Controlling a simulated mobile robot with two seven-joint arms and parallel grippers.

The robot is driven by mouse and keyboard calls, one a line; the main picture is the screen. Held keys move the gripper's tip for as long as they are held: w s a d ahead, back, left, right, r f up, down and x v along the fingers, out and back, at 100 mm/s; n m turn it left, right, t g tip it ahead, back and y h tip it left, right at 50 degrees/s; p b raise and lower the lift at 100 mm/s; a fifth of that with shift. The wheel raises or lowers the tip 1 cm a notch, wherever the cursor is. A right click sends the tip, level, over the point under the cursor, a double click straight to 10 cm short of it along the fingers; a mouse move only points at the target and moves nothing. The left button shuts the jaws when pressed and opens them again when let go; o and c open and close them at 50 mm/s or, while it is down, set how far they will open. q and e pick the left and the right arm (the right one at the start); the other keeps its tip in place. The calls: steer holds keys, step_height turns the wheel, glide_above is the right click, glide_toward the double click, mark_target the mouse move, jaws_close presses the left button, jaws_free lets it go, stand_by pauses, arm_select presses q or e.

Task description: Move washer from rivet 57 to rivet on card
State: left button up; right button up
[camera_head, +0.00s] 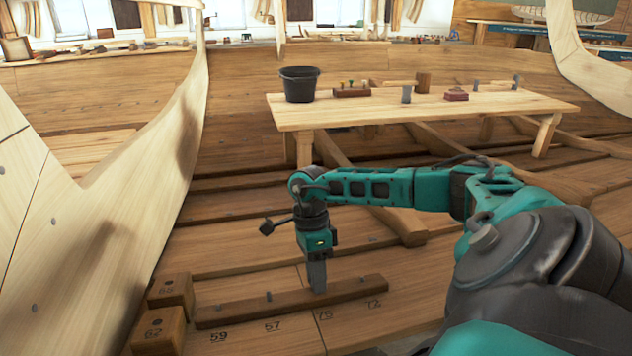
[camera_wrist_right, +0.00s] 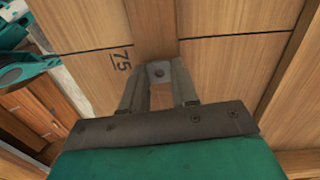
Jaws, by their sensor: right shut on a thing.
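My right gripper (camera_head: 318,284) points down at a wooden batten (camera_head: 232,315) lying on the hull planks. Its fingertips are by the batten, near the painted number 75. In the right wrist view the fingers (camera_wrist_right: 158,82) close on a small grey piece with a dark spot, seemingly the washer (camera_wrist_right: 158,71); whether a rivet stands in it cannot be told. The number 75 (camera_wrist_right: 121,60) shows beside the batten. I cannot make out a card. My left gripper is not in view.
Two wooden blocks (camera_head: 160,328) marked 62 and 65 sit at the batten's left end. A curved pale rib (camera_head: 180,110) rises at the left.

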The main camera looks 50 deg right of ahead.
steer(key=shift+s+a+f, duration=0.1)
steer(key=shift+f, duration=0.3)
stand_by(0.4)
steer(key=o, duration=1)
steer(key=p+v, duration=0.4)
steer(key=v, duration=0.4)
